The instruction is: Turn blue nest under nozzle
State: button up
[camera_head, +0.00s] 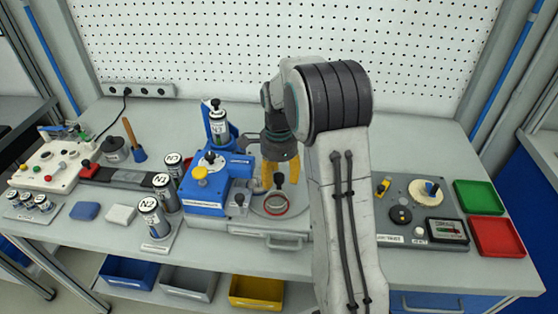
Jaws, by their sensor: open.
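My gripper (281,176) hangs over the round grey turntable plate (258,207), its two yellow fingers apart. A small dark knob (279,178) shows between the fingers; I cannot tell whether they touch it. A red-ringed nest (276,204) sits at the front of the plate. No blue nest can be made out; the rest of the plate is partly hidden by my gripper and arm. The blue dispensing machine (205,195) stands directly left of the plate, with a labelled canister (218,128) upright behind it. Its nozzle is not clearly visible.
Labelled canisters (151,214) stand left of the machine. A grey panel with a dial (428,191) and a gauge (447,231) lies right of my arm, beside green (479,196) and red (497,237) trays. A pegboard (290,40) closes off the back.

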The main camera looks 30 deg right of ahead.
aim_at(279, 176)
notch_tip(279, 176, up, 11)
jog(key=shift+r, duration=0.15)
dwell(0.4)
dwell(0.5)
